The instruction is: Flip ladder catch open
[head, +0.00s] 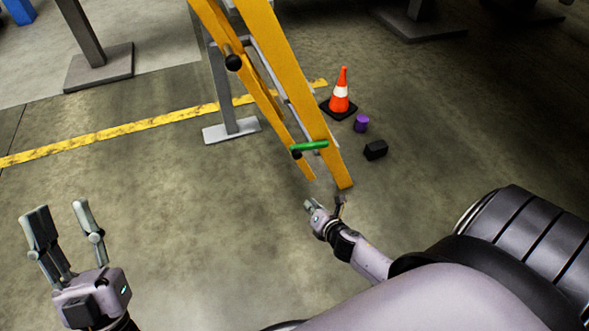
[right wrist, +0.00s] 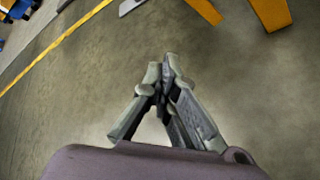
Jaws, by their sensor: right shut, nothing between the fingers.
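A yellow ladder (head: 283,75) leans across the upper middle of the head view, its feet on the concrete floor. A green catch (head: 309,146) lies across its lower part, next to a dark knob (head: 296,154). My right gripper (head: 323,202) is just below the ladder's feet in the picture, apart from the catch. In the right wrist view its fingers (right wrist: 165,75) meet with nothing between them; the ladder's feet (right wrist: 270,12) show at the top and the catch is not seen. My left gripper (head: 62,215) is open and empty at the lower left.
An orange cone (head: 340,92), a purple cylinder (head: 361,123) and a black block (head: 376,149) stand on the floor right of the ladder. A grey post (head: 226,95) on a flat base stands behind its left side.

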